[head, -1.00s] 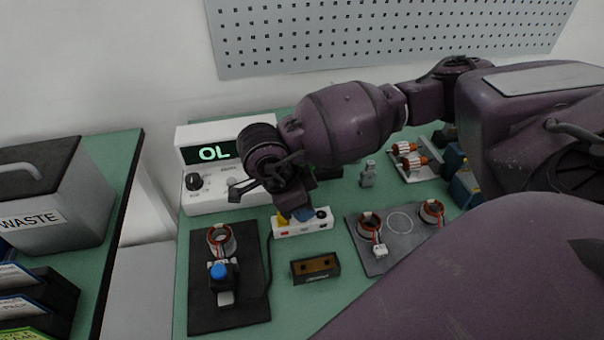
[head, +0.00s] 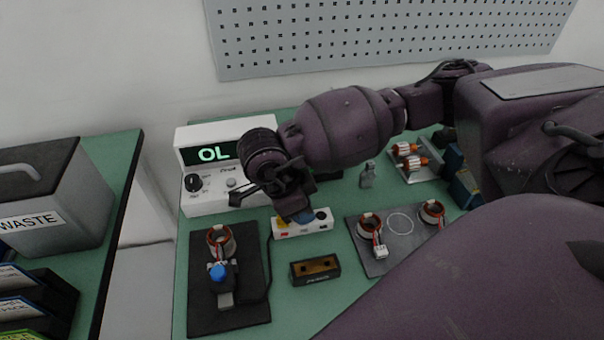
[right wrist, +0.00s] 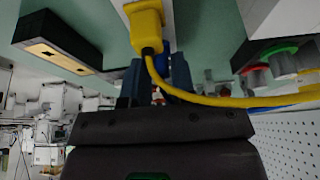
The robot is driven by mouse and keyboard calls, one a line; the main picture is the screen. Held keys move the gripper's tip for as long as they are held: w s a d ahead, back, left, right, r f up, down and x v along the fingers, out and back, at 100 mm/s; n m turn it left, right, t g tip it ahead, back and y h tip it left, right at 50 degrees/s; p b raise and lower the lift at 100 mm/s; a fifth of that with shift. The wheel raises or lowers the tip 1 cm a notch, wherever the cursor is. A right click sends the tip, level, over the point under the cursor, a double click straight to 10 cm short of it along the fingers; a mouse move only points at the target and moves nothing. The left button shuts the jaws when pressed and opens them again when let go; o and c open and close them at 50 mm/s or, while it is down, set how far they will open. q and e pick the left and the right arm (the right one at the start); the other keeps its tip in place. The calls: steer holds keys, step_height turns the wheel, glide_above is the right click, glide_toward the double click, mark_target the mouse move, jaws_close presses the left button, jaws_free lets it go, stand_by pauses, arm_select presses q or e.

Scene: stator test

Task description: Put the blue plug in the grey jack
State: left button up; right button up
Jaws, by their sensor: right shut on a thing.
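My right gripper (head: 294,208) is shut, pointing down just above the white jack block (head: 316,226). A bit of blue, the blue plug (head: 307,216), shows under its fingers at the block's top. In the right wrist view, the yellow plug (right wrist: 146,26) and its cable cross in front of my fingers and hide most of what they hold. I cannot tell whether the blue plug is seated. A dark round socket (head: 321,214) shows at the block's right end. I cannot make out the grey jack. My left gripper is out of view.
A white meter reading OL (head: 213,153) stands behind left. A black mat (head: 250,315) bears a stator and a blue-knobbed clamp (head: 218,271). A black two-hole box (head: 315,270) lies in front. A grey plate (head: 380,262) with stators is at the right.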

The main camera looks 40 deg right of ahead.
steer(key=shift+f, duration=0.1)
steer(key=o, duration=1)
steer(key=v, duration=0.4)
steer(key=shift+p, duration=0.35)
steer(key=v, duration=0.5)
steer(key=shift+r+p, duration=0.2)
steer(key=shift+p, duration=0.1)
steer(key=shift+w+a+r, duration=0.15)
steer(key=shift+a+r, duration=0.1)
steer(key=shift+r, duration=0.3)
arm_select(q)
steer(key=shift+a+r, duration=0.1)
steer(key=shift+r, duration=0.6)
arm_select(e)
steer(key=shift+r, duration=0.1)
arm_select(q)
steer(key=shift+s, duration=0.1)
